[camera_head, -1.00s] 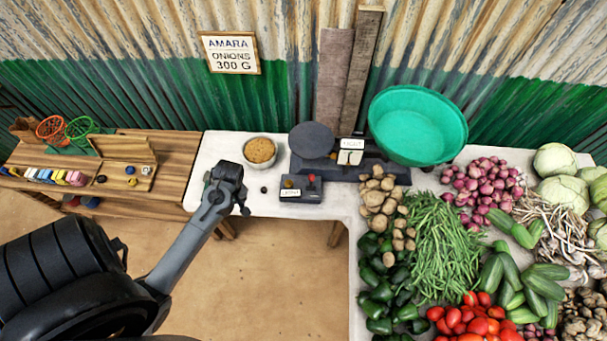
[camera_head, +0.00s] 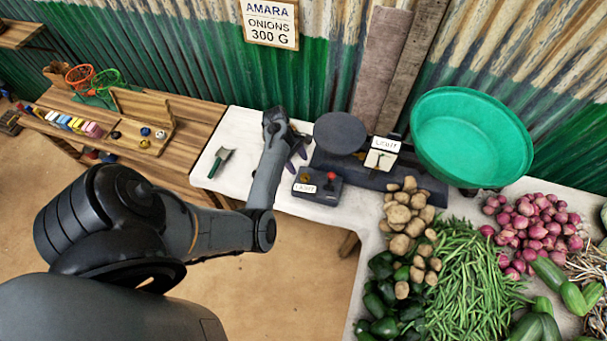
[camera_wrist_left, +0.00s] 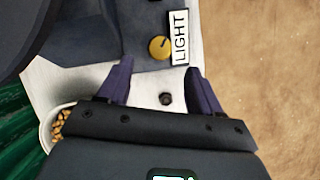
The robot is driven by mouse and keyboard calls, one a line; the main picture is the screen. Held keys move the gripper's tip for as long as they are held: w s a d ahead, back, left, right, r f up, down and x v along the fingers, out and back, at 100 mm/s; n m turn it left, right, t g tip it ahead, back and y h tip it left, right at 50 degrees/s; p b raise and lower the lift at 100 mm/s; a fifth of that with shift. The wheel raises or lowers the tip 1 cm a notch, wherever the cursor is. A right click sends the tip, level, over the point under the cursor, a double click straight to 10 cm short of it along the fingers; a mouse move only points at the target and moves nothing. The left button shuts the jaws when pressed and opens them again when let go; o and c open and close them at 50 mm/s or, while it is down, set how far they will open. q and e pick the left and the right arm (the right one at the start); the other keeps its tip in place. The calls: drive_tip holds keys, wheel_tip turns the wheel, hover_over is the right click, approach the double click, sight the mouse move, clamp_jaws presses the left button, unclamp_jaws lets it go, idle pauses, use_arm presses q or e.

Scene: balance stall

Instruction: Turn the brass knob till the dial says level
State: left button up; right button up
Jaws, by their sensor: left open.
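The brass knob (camera_wrist_left: 159,47) sits on a small dark control box (camera_head: 318,195), beside a white label reading LIGHT (camera_wrist_left: 181,38). The knob shows small in the head view (camera_head: 305,177). My left gripper (camera_wrist_left: 160,66) is open and empty, its dark purple fingers pointing at the box. In the wrist view the knob lies just past the fingertips, between their lines; I cannot tell the height gap. The balance (camera_head: 370,172) stands behind the box, with a dark plate (camera_head: 341,133) and a small label (camera_head: 387,144) that seems to read LIGHT. My right gripper is out of view.
A red-topped control (camera_head: 331,177) is beside the knob. A bowl of brown grain (camera_wrist_left: 54,128) and a small black piece (camera_wrist_left: 166,99) are near my left gripper.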

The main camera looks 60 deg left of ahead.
sight(305, 177)
use_arm(q)
drive_tip(key=shift+b+x, duration=0.4)
drive_tip(key=shift+x, duration=3.1)
drive_tip(key=shift+c, duration=0.5)
drive_tip(key=c, duration=0.9)
drive_tip(key=shift+r, duration=0.1)
drive_tip(key=shift+c, duration=0.2)
